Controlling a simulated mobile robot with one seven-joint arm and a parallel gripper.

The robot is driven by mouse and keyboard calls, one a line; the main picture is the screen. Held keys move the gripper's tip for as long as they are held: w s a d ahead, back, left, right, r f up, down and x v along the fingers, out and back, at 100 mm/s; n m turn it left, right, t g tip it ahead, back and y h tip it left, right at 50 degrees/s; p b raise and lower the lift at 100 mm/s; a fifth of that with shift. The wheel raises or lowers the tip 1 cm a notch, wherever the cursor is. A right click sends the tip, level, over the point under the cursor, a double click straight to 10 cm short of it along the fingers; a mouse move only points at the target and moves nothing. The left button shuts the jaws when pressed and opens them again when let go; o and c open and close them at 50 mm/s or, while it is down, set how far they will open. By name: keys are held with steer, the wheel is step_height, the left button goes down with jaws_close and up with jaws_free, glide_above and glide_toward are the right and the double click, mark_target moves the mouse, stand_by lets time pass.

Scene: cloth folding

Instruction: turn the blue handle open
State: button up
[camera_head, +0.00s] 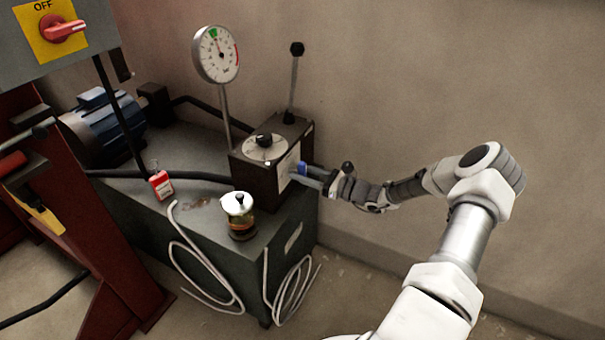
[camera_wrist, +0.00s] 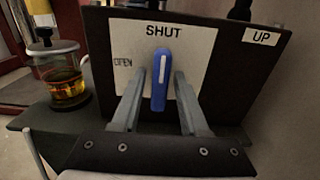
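The blue handle (camera_wrist: 160,82) is on a white plate (camera_wrist: 200,45) on the dark box (camera_head: 262,180). In the wrist view it stands upright, its white line pointing up at the word SHUT. The word OPEN is to its left. In the head view the blue handle (camera_head: 302,168) shows small on the box's right side. My gripper (camera_wrist: 160,88) reaches toward the plate, with one finger on each side of the handle. Gaps show between the handle and both fingers, so the gripper is open around it. Whether the fingertips touch the plate cannot be told.
The box stands on a green-grey cabinet (camera_head: 215,258). A jar of amber liquid (camera_head: 240,222), a red tag (camera_head: 161,184) and a gauge (camera_head: 216,55) are nearby. The wall is close behind my arm.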

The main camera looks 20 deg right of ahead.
jaws_close()
